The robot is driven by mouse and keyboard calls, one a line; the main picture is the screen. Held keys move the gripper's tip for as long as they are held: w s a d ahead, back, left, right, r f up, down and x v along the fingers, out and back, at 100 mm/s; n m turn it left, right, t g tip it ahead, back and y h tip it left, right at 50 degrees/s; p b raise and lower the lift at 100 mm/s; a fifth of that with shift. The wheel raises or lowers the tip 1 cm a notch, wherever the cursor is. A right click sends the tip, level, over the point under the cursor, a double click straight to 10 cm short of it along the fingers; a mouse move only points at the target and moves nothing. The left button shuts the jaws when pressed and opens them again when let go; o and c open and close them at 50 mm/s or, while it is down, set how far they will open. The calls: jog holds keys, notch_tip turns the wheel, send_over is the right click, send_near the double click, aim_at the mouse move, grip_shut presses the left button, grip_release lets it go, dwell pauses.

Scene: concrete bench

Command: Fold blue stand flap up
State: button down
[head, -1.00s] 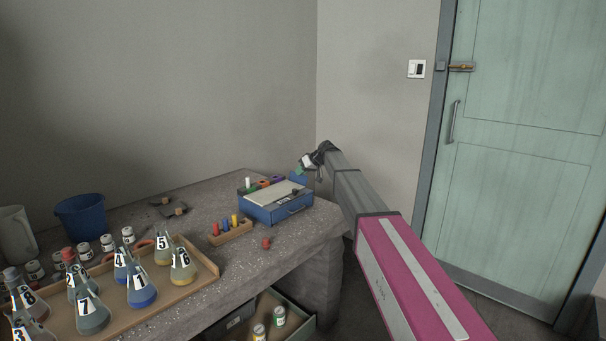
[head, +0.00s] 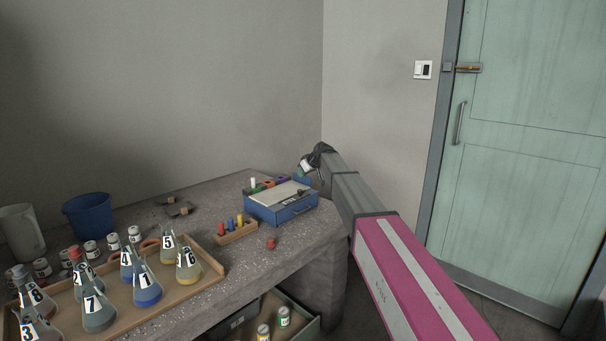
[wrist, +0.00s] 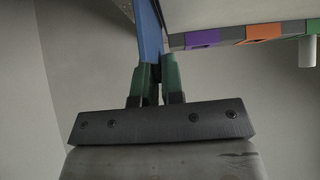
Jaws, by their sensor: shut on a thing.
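The blue stand (head: 283,208) sits near the bench's right end, with a pale panel on top and a drawer front with a handle. Its blue flap (wrist: 149,35) shows edge-on in the wrist view, and a bit of it (head: 301,180) shows at the stand's back right in the head view. My gripper (wrist: 154,82) is shut on the flap, one green finger on each side. In the head view my gripper (head: 305,168) is at the stand's back right corner. My arm and fingers hide part of the flap there.
Coloured slots (wrist: 264,31) line the stand's edge beside the flap. A wooden block with coloured pegs (head: 236,232) and a small red piece (head: 271,243) lie in front. A tray (head: 205,283) with several numbered flasks and a blue bucket (head: 88,216) stand left.

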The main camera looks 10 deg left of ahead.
jog(key=c, duration=1.2)
grip_release()
jog(key=shift+c, duration=0.2)
jog(key=v, duration=1)
jog(key=shift+s+d+r, duration=0.2)
jog(key=shift+d+r, duration=0.05)
